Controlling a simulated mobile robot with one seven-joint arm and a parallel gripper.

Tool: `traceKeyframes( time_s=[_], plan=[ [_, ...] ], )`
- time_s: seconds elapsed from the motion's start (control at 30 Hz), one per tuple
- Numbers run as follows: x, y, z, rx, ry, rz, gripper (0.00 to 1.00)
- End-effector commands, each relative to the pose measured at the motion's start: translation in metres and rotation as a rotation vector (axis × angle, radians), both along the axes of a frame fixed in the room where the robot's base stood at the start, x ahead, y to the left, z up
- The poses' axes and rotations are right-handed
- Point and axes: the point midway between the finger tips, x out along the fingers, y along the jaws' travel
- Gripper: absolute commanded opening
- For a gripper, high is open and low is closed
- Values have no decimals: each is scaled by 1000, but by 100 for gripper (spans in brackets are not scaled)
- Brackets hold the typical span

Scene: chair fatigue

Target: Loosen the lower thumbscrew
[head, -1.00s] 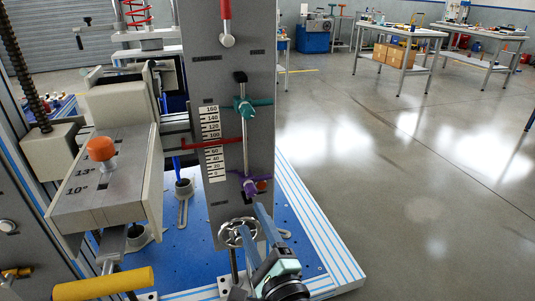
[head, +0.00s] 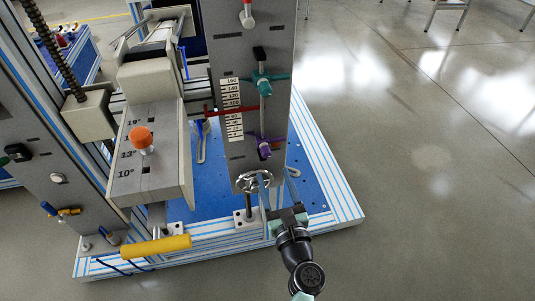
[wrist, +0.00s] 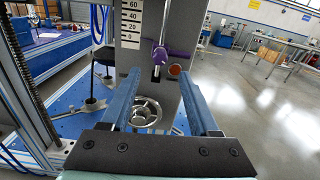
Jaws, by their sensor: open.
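The lower thumbscrew, purple (head: 265,150), sits low on the vertical rod of the grey upright panel, below the red pointer. In the wrist view the purple thumbscrew (wrist: 161,53) is ahead, above and between my finger lines. A teal thumbscrew (head: 263,79) is higher on the same rod. My gripper (head: 285,190) is below and slightly right of the purple thumbscrew, in front of the panel. In the wrist view its two blue fingers (wrist: 158,88) are spread wide, open and empty, apart from the thumbscrew.
A metal handwheel (head: 254,181) is low on the panel, close left of my gripper; it shows between the fingers in the wrist view (wrist: 146,110). A yellow handle (head: 155,246) is lower left. Floor at right is clear.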

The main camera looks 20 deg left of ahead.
Motion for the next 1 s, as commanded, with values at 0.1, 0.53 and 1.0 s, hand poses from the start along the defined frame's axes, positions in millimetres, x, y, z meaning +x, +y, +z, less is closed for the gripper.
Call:
traceKeyframes(
  time_s=[0.1,0.53,1.0],
  plan=[
    [22,16,0,-1,-3,3,62],
    [64,44,0,-2,-2,0,62],
    [66,45,0,-2,-2,0,35]
  ],
)
